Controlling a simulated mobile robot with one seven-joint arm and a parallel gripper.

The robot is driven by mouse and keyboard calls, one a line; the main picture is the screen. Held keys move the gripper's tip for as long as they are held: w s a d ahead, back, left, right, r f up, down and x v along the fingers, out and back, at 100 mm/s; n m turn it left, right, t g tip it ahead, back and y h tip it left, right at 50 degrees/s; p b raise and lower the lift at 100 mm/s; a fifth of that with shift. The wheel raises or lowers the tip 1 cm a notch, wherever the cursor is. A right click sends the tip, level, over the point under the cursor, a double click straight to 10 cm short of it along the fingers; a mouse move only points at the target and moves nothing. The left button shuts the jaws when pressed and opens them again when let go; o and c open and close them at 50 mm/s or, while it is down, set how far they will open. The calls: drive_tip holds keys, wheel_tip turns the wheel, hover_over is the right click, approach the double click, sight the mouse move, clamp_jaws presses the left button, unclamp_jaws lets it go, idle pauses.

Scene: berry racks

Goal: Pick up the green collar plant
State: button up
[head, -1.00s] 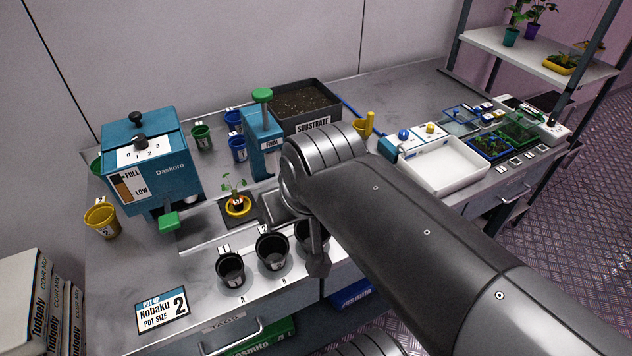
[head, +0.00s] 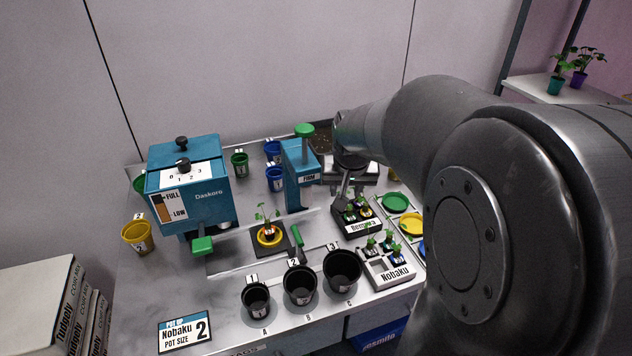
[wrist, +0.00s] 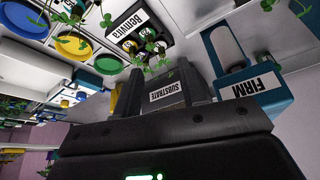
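A seedling with a yellow collar (head: 269,238) stands on the dark pad in front of the FIRM press.
Green (head: 395,202) and yellow (head: 411,223) round dishes lie right of the trays. Black pots (head: 300,285) line the front edge. The blue FIRM press (head: 301,176) and Daskoro dispenser (head: 190,195) stand left. My arm covers the right side.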

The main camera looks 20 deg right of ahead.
drive_tip(key=w+d+f, duration=0.2)
hover_over(350, 208)
drive_tip(key=s+a, duration=0.1)
drive_tip(key=s, duration=0.1)
wheel_tip(350, 208, down, 5)
drive_tip(key=x, duration=0.4)
drive_tip(key=shift+s, duration=0.2)
drive_tip(key=shift+w+d+f, duration=0.15)
drive_tip(key=shift+w+f, duration=0.1)
drive_tip(key=shift+f, duration=0.35)
clamp_jaws()
